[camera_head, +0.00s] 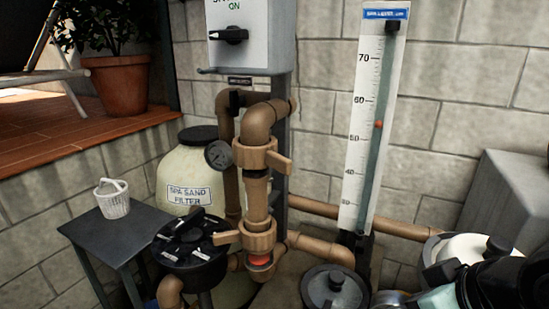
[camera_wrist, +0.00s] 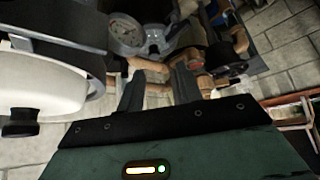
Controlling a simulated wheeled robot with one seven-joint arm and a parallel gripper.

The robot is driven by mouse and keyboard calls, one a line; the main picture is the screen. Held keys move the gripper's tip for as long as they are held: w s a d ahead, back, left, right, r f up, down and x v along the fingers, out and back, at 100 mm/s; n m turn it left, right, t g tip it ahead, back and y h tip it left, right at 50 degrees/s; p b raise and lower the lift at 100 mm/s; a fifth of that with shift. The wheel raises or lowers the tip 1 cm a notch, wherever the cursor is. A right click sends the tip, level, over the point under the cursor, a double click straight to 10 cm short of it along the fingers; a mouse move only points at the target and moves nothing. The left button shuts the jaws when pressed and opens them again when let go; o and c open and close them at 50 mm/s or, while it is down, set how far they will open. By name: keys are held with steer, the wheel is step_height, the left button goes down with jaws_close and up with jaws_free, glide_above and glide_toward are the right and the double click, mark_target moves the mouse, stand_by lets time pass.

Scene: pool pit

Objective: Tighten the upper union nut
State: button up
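The upper union nut (camera_head: 255,155) is a brown ring on the vertical brown pipe, below the top elbow, with a lug pointing right. A similar lower union nut (camera_head: 258,240) has a lug pointing left and a red band (camera_head: 259,260) just beneath it. No red band shows at the upper nut. In the wrist view my gripper (camera_wrist: 158,88) has two dark fingers spread apart, with nothing held between them. Brown fittings (camera_wrist: 150,66) show beyond the fingertips; I cannot tell which nut is among them. My fingers are not clear in the head view.
A pressure gauge (camera_head: 218,154) sits left of the upper nut. A sand filter tank (camera_head: 185,172), a black valve head (camera_head: 190,240), a side table (camera_head: 118,236) with a white basket (camera_head: 112,200), and a tall scale (camera_head: 372,120) stand around the pipes.

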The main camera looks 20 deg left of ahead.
steer(key=w+a+r+n+t+y+p, duration=0.1)
steer(key=w+a+r+t+y, duration=0.2)
steer(key=w+a+r+y, duration=0.3)
steer(key=n+t+y+p, duration=0.1)
steer(key=n+y+p, duration=0.1)
steer(key=y, duration=0.3)
glide_toward(268, 159)
steer(key=p+x, duration=0.2)
steer(key=x, duration=0.2)
steer(key=p+x, duration=0.3)
steer(key=x, duration=0.1)
steer(key=shift+w+d+f, duration=0.25)
steer(key=shift+w, duration=0.05)
jaws_close()
